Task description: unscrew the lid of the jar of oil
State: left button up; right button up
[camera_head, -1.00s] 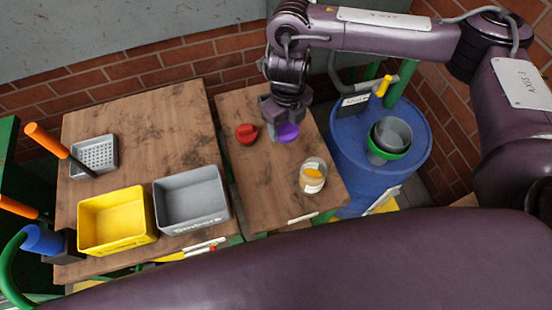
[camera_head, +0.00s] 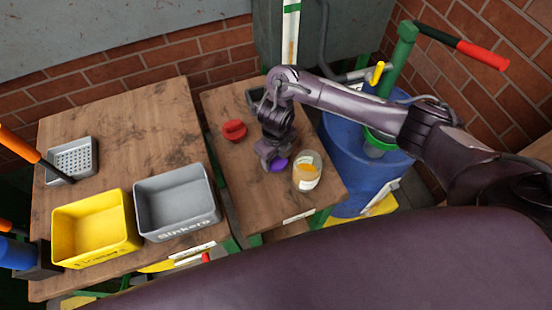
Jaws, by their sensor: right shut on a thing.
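A clear jar (camera_head: 307,172) with amber contents and a pale label stands upright on the smaller wooden table (camera_head: 265,220). No lid shows on its top. My right gripper (camera_head: 275,158) is just left of the jar, pointing down, and is shut on a purple lid (camera_head: 278,165). The lid is low, close to the tabletop; I cannot tell whether it touches the wood. A red lid-like piece (camera_head: 234,130) lies on the same table, behind and to the left. My left gripper is not in view.
A grey bin (camera_head: 178,222) and a yellow bin (camera_head: 96,250) stand on the larger table at left, with a perforated grey tray (camera_head: 73,160) behind. A blue drum (camera_head: 350,190) stands right of the small table. The small table's front left is clear.

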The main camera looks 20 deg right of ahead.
jog(key=shift+f, duration=0.25)
jog(key=shift+f, duration=0.2)
jog(key=o, duration=1.1)
